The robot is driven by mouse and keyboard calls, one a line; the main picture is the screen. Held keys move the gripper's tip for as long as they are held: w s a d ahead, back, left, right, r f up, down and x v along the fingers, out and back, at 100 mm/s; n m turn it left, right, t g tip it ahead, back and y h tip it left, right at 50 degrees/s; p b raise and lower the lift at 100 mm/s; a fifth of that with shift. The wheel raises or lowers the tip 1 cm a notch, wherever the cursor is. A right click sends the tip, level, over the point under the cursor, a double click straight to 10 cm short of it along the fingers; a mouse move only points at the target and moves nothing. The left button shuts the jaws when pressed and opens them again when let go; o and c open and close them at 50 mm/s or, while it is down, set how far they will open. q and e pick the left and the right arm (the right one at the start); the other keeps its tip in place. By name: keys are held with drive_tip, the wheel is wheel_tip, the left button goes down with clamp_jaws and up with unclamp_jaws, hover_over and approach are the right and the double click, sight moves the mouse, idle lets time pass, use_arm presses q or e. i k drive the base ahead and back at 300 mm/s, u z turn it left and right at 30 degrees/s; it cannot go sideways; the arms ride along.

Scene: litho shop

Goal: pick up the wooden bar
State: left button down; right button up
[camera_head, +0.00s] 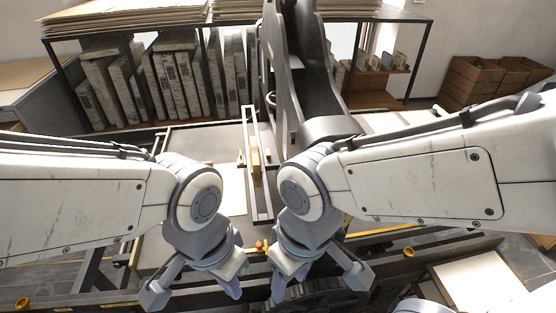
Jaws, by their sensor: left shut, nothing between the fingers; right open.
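A tan wooden bar (255,162) shows in the middle of the head view, inside a narrow metal frame (247,128) over the press bed. Both my grippers are low in the view, nearer to me than the bar and apart from it. My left gripper (233,284) points down and is shut with nothing in it. My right gripper (288,284) points down beside it, open and empty. The fingertips are small and partly hidden by the wrists, and my forearms cover much of the press at both sides.
The tall dark press upright (300,80) stands just behind the bar. A rack (424,60) holds several stone slabs (172,80) at the back. Wooden crates (474,82) stand at the far right. A pale board (478,283) lies at the lower right.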

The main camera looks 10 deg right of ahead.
sight(255, 163)
drive_tip(key=u, duration=0.25)
drive_tip(key=k, duration=0.3)
drive_tip(key=u, duration=1)
drive_tip(key=k, duration=1.05)
drive_tip(key=u, duration=0.8)
drive_tip(key=i, duration=1.65)
drive_tip(key=z, duration=1.3)
drive_tip(key=i, duration=0.6)
drive_tip(key=z, duration=0.55)
